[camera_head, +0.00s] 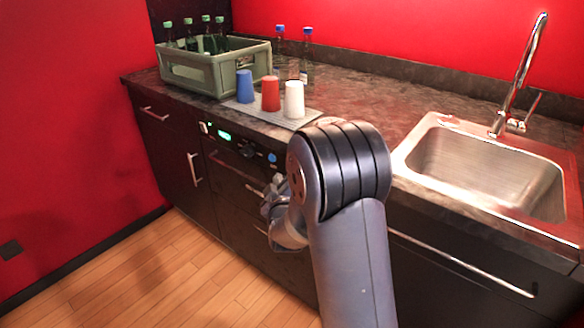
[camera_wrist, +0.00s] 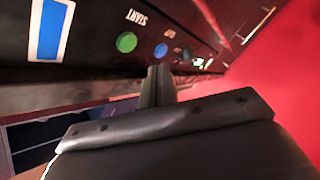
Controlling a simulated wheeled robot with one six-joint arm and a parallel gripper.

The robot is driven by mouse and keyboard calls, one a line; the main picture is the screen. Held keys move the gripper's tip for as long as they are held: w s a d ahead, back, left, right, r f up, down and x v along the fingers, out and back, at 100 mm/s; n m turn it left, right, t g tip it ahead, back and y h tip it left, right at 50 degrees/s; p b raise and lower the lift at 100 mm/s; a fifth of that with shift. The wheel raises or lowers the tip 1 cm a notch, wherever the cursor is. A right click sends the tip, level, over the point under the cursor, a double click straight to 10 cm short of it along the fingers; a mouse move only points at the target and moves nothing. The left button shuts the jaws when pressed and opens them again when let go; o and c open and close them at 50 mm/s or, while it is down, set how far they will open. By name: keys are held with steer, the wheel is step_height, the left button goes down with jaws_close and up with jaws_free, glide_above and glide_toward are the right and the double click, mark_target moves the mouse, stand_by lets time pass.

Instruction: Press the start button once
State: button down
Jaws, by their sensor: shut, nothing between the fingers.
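The green start button (camera_wrist: 126,42) is round and sits on a dark panel under the word START, which appears upside down in the wrist view. A blue button (camera_wrist: 160,50) and a darker one (camera_wrist: 187,53) sit to its right. My gripper (camera_wrist: 158,72) is shut and empty, its fingertips below the blue button in the picture and right of the green one. Whether the tips touch the panel cannot be told. In the head view the front panel (camera_head: 238,143) shows a lit green display; my arm hides part of the counter front and the fingertips are not clear.
A crate of bottles (camera_head: 190,77) stands on the counter at left. Blue, red and white cups (camera_head: 294,99) stand on a grey mat beside it. A sink (camera_head: 490,165) with a faucet is at right. Drawer handles (camera_head: 460,264) stick out below; wooden floor (camera_head: 180,285) lies clear at lower left.

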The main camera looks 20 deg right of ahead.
steer(key=w+d, duration=0.1)
steer(key=w+d+b, duration=0.1)
steer(key=shift+d, duration=0.35)
stand_by(1.9)
steer(key=shift+w+d+b, duration=0.2)
steer(key=shift+d+b, duration=0.1)
steer(key=shift+b, duration=0.05)
steer(key=shift+w+d, duration=0.2)
steer(key=shift+d, duration=0.1)
stand_by(0.6)
steer(key=shift+a+b, duration=0.1)
steer(key=shift+b, duration=0.2)
steer(key=shift+s+a, duration=0.45)
steer(key=shift+a, duration=0.05)
